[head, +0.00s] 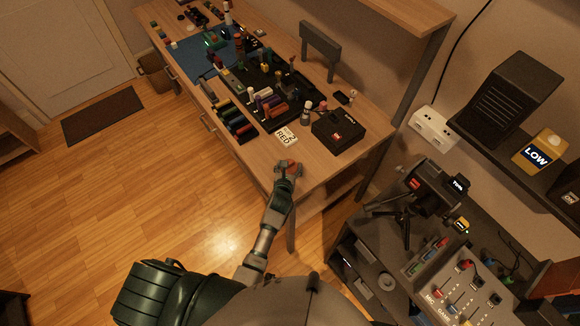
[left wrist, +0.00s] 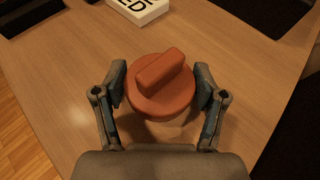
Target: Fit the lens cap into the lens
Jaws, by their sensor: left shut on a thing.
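A round orange-red cap with a raised bar across its top (left wrist: 160,98) sits between the two fingers of my left gripper (left wrist: 161,86) in the left wrist view. The left gripper is shut on the cap's sides. In the head view, my left gripper (head: 287,166) is at the near corner of the wooden table, with a little of the red showing. The cap is over or on the tabletop; I cannot tell which. A black camera (head: 437,188) stands on a tripod at the right; I cannot make out its lens opening. My right gripper is not in view.
The wooden table (head: 318,175) holds a white label block (head: 285,136), a black box (head: 338,131) and a crowded black tray behind. A lower dark bench at right carries the tripod and a control panel (head: 462,290). The wooden floor at left is clear.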

